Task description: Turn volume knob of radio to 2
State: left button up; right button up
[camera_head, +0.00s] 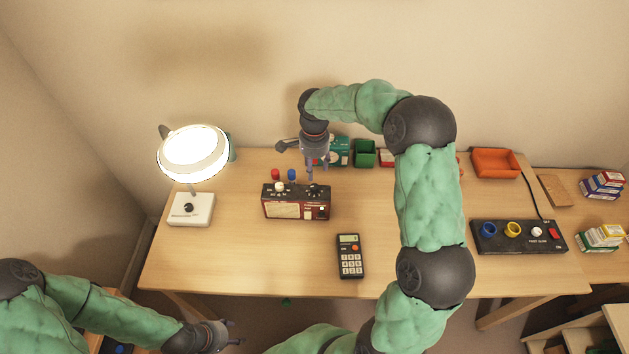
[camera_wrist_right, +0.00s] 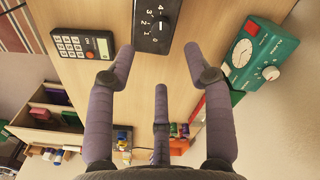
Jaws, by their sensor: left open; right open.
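The red and black radio (camera_head: 296,208) stands on the desk, left of centre in the head view. Its black top carries a white knob (camera_head: 281,187) at left and a dark volume knob (camera_head: 314,189) at right. My right gripper (camera_head: 312,173) is open and empty above the right part of the radio, fingers pointing down, apart from the knob. My left gripper (camera_head: 236,335) is open and empty, low at the left, in front of the desk.
A lit lamp (camera_head: 190,209) stands left of the radio. A calculator (camera_head: 350,257) lies in front to the right. A green box (camera_head: 364,153), orange tray (camera_head: 496,163) and black panel (camera_head: 519,237) stand further right.

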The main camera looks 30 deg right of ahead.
aim_at(315, 186)
notch_tip(315, 186, down, 9)
jog(key=shift+w+f+b, duration=0.1)
jog(key=shift+f+b, duration=0.05)
jog(key=shift+b, duration=0.55)
grip_shut()
